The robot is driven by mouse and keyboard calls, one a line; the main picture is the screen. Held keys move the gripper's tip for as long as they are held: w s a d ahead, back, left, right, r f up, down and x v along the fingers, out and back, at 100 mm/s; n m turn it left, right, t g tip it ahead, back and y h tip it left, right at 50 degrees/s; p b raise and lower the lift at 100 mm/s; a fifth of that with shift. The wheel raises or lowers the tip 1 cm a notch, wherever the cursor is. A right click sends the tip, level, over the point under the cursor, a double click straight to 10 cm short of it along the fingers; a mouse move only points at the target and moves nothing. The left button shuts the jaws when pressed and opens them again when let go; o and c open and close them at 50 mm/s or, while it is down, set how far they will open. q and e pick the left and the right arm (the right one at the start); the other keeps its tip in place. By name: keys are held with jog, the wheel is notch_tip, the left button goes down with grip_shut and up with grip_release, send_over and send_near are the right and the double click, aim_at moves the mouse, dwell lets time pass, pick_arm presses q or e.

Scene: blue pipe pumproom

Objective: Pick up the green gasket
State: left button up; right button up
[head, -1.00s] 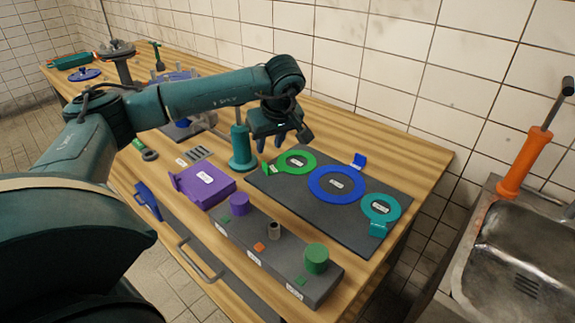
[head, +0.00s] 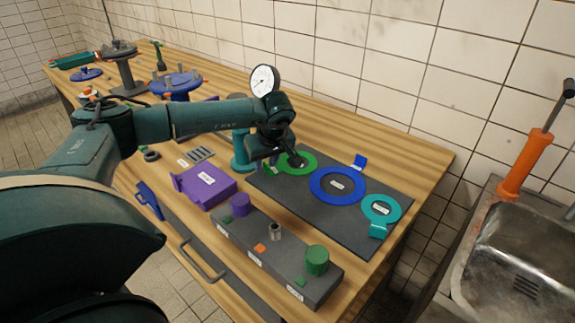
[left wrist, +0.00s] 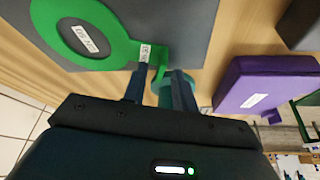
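The green gasket (head: 298,163) is a flat ring with a label and a tab, lying on the dark mat (head: 325,213) at its left end. In the left wrist view the ring (left wrist: 62,35) is at upper left, with its tab reaching toward my fingers. My left gripper (head: 282,165) is low over the gasket's tab side and hides part of it. In the left wrist view its two fingers (left wrist: 160,80) are apart, with the tab's end showing between their tips. I see no clear contact with the tab. My right gripper is in no view.
A blue gasket (head: 319,191) and a teal gasket (head: 382,222) lie on the same mat. A teal post (head: 241,150) stands just left of my gripper. A purple box (head: 206,186) and a grey block with pegs (head: 262,241) are nearer me. Tiled wall lies behind.

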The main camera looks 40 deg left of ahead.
pick_arm(q)
grip_shut()
jog(key=shift+r, duration=0.1)
